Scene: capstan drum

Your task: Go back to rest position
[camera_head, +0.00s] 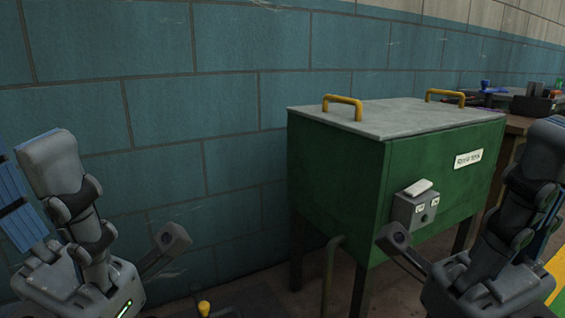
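My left arm is at the left edge, bent downward, and the housing of my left gripper (75,285) is at the bottom left, with a small green light on it. My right arm is at the right edge in a similar mirrored pose, and the housing of my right gripper (485,290) is at the bottom right. The fingers of both grippers are not visible, so I cannot tell whether they are open or hold anything. My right gripper's housing and arm overlap the lower right part of the green tank in the picture.
A green tank (335,180) on dark legs has a grey lid (395,118) with two yellow handles. A grey control box (414,208) is on its front. A teal block wall (160,110) stands behind. A cluttered bench (515,124) is at the right. A yellow-tipped item (204,308) is low at bottom centre.

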